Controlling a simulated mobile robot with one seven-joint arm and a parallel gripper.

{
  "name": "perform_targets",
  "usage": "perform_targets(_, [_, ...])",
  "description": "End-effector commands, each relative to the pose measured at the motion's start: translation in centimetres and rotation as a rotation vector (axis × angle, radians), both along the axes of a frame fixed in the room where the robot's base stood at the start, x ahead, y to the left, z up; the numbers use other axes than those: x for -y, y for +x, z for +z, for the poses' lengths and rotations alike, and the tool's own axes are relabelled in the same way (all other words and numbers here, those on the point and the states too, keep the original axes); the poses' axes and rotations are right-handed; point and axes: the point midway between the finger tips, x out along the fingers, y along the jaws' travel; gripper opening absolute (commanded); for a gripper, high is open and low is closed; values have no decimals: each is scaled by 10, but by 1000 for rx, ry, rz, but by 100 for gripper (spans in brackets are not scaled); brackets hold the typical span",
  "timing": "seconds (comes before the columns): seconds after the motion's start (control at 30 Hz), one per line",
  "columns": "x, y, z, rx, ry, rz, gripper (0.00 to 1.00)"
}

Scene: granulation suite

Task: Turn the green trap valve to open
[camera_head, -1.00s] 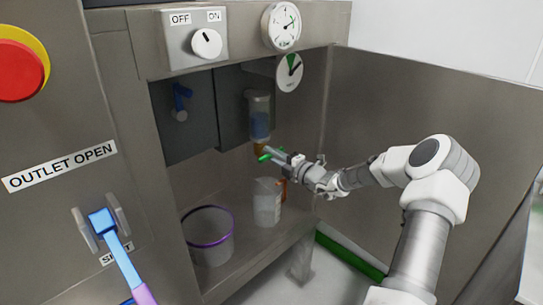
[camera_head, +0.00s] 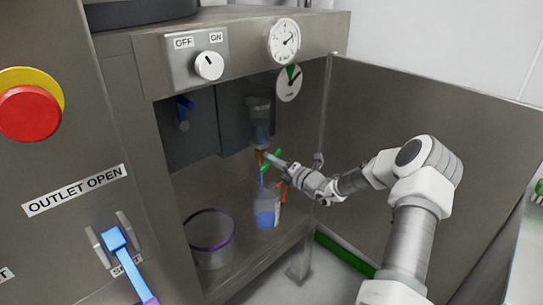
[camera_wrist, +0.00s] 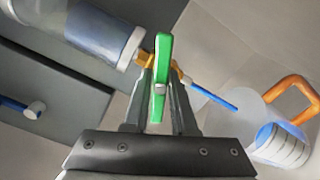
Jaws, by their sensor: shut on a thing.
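The green trap valve handle (camera_wrist: 163,62) sits on an orange-brass fitting (camera_wrist: 147,60) under the clear trap bowl (camera_wrist: 98,35). It also shows in the head view (camera_head: 277,156), tilted. My gripper (camera_wrist: 160,98) is shut on the green handle, one finger on each side; it also shows in the head view (camera_head: 271,162). A thin blue stream (camera_wrist: 212,97) runs from the fitting towards a clear jug (camera_wrist: 262,112) with an orange handle. In the head view the jug (camera_head: 262,205) stands below the valve with blue liquid in it.
A bucket with a purple rim (camera_head: 211,240) stands left of the jug on the cabinet floor. A blue-handled valve (camera_head: 184,108) is on the back wall. An open door panel (camera_head: 400,110) bounds the right. Two gauges (camera_head: 284,42) hang above.

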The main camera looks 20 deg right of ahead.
Motion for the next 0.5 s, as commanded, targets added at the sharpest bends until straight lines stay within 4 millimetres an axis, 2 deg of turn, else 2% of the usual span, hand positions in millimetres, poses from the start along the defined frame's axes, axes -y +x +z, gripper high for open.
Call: perform_targets(0.5, [0,0,0,165,-460,2,0])
